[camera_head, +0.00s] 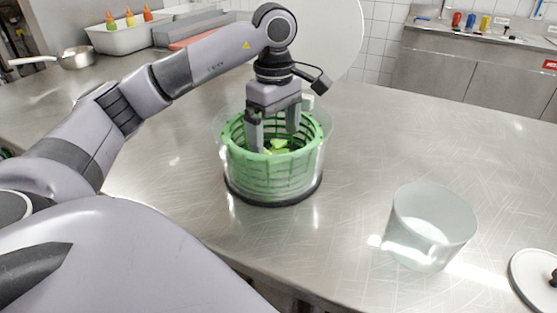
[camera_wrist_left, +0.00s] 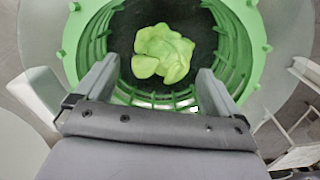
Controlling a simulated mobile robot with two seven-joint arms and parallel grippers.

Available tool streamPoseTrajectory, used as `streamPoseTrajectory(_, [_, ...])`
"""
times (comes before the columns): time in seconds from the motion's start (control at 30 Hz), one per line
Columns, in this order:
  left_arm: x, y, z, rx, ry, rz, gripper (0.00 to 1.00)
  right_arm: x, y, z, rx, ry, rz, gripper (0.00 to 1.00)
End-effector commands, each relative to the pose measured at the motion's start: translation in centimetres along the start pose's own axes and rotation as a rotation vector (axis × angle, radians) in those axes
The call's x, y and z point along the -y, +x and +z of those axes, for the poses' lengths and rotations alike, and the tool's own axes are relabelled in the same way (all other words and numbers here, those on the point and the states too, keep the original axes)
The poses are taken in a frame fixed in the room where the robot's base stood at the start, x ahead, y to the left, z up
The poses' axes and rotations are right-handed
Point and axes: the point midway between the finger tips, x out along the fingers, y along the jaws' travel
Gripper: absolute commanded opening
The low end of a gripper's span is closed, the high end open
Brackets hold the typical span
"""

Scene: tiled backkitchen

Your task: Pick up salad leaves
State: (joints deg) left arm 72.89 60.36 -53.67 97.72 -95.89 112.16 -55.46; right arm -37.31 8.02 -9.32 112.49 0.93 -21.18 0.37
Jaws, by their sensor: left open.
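The salad leaves (camera_wrist_left: 163,53) are a light green clump lying in the green basket (camera_wrist_left: 237,60) of a clear spinner bowl. In the head view a small part of the leaves (camera_head: 277,147) shows inside the basket (camera_head: 272,174), between and behind the fingers. My left gripper (camera_head: 275,142) points down into the top of the basket. Its two fingers are apart, with nothing between the tips that I can see held. In the left wrist view the left gripper (camera_wrist_left: 158,75) has its fingers on both sides of the basket opening, with the leaves lying beyond them. My right gripper is not in view.
An empty clear container (camera_head: 432,228) stands on the steel counter right of the spinner. A white lid with a black knob (camera_head: 540,282) lies at the right edge. A saucepan (camera_head: 77,58) and a white tub with bottles (camera_head: 128,38) stand at back left.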

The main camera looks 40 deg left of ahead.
Motion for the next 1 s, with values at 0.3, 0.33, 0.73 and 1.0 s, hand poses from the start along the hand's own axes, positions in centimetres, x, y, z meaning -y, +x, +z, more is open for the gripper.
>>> streamPoseTrajectory(0.3, [0.6,4.4,-0.1,-0.001,0.000,-0.002,0.97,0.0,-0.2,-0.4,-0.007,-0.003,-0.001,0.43])
streamPoseTrajectory(0.33, [0.5,4.7,-0.1,-0.001,0.000,-0.002,0.97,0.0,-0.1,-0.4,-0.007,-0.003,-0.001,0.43])
streamPoseTrajectory(0.73, [0.5,5.2,-0.1,-0.001,0.000,0.001,0.67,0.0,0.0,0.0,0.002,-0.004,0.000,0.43])
streamPoseTrajectory(1.0, [0.5,5.2,-0.1,0.000,0.000,0.002,0.40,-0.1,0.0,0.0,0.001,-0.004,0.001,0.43])
